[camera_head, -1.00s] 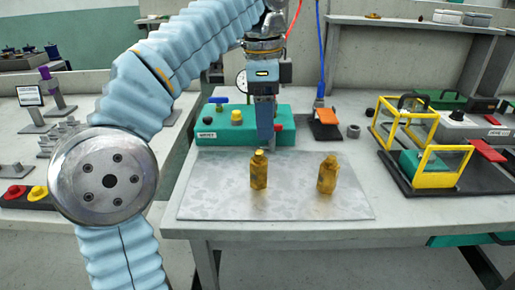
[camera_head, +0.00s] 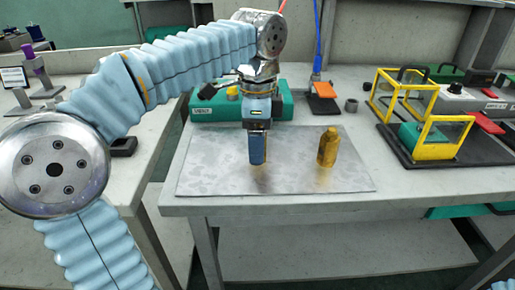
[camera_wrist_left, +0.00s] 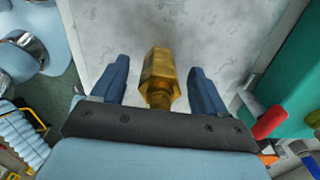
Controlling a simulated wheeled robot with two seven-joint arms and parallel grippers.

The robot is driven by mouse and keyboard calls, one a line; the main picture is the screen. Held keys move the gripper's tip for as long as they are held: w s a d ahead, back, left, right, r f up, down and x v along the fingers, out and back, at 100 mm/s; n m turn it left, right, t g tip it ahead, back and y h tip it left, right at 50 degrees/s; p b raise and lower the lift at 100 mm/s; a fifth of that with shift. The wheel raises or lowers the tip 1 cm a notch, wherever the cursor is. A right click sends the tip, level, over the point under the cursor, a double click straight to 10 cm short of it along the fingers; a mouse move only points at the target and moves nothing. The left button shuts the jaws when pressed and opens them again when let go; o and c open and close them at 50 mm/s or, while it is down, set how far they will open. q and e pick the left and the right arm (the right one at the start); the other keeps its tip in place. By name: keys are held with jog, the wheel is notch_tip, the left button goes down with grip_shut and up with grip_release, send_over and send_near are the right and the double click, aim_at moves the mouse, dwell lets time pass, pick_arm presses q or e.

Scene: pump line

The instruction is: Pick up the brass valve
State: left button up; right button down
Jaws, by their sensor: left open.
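Two brass valves stand on the metal sheet (camera_head: 300,182). One brass valve (camera_head: 328,148) stands upright at the right of the sheet in the head view. The other is hidden there behind my left gripper (camera_head: 258,160), with only a faint reflection showing below. In the left wrist view this brass valve (camera_wrist_left: 160,78) shows its hexagonal body between the two blue fingers of my left gripper (camera_wrist_left: 158,80). The fingers are open, with a gap on each side of the valve. My right gripper is not in view.
A green box (camera_head: 215,108) stands behind the sheet. An orange-topped item (camera_head: 323,90) and a small dark ring (camera_head: 351,105) lie at the back. A yellow-framed fixture (camera_head: 440,140) stands to the right. The sheet's front is clear.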

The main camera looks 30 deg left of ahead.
pick_arm(q)
jog(key=shift+f, duration=0.6)
jog(key=shift+r, duration=0.1)
jog(key=c, duration=1.4)
jog(key=shift+o, duration=0.2)
